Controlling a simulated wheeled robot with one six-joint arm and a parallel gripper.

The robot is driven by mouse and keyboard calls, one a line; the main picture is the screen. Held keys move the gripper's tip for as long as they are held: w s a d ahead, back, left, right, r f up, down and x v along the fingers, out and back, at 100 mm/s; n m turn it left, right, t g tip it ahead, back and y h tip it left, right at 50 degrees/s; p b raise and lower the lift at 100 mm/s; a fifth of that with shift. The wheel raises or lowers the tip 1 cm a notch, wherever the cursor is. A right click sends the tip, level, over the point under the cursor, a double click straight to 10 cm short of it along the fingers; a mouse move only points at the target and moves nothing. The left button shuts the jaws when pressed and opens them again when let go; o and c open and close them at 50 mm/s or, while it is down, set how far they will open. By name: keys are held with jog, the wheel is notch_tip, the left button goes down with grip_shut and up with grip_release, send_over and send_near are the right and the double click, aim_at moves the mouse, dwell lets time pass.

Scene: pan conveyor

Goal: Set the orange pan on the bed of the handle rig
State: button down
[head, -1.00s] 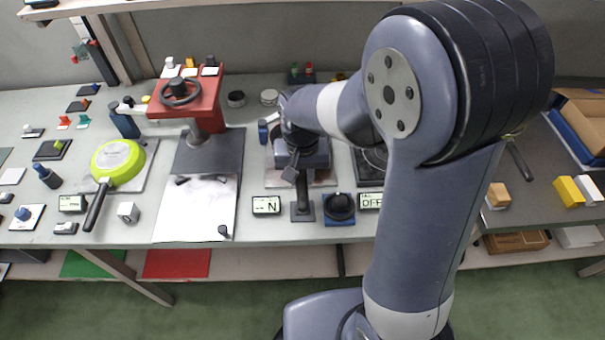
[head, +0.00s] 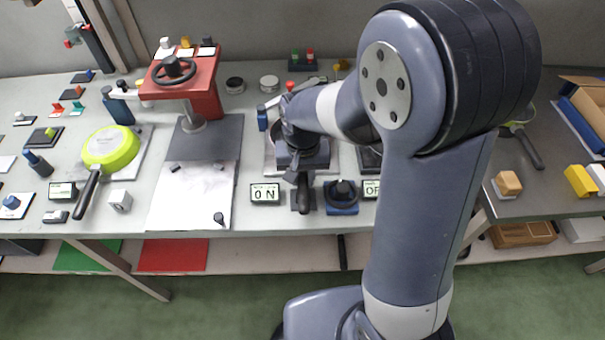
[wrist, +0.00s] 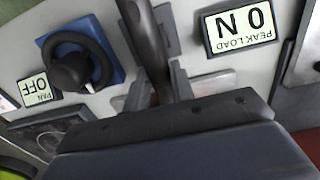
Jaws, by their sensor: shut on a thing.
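My gripper (head: 302,172) is over the rig with the load display, shut on a black handle (head: 303,196). In the wrist view the handle (wrist: 144,40) runs between the fingers of my gripper (wrist: 157,92). A dark round edge shows behind my wrist, but my arm hides what the handle joins. No orange pan surface shows. The rig's pale bed (head: 331,160) is partly covered by my wrist. Its peak load display (head: 265,193) reads 0 N, also seen in the wrist view (wrist: 240,24).
A blue-based dial (head: 342,194) and a PAN OFF display (head: 371,190) stand right of the rig. A red press (head: 207,95) stands left. A lime pan (head: 112,148) lies far left, and another lime-rimmed pan (head: 517,129) is partly hidden at right.

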jog(key=shift+s+f+b, duration=0.1)
jog(key=shift+f+b, duration=0.4)
jog(key=shift+f, duration=0.25)
jog(key=c, duration=1.1)
grip_release()
notch_tip(320, 180, up, 11)
jog(key=shift+p, duration=0.4)
jog(key=shift+f, duration=0.1)
notch_tip(320, 180, down, 11)
jog(key=shift+r+b, duration=0.1)
jog(key=shift+b, duration=0.3)
jog(key=shift+r+p, duration=0.3)
jog(key=shift+r, duration=0.15)
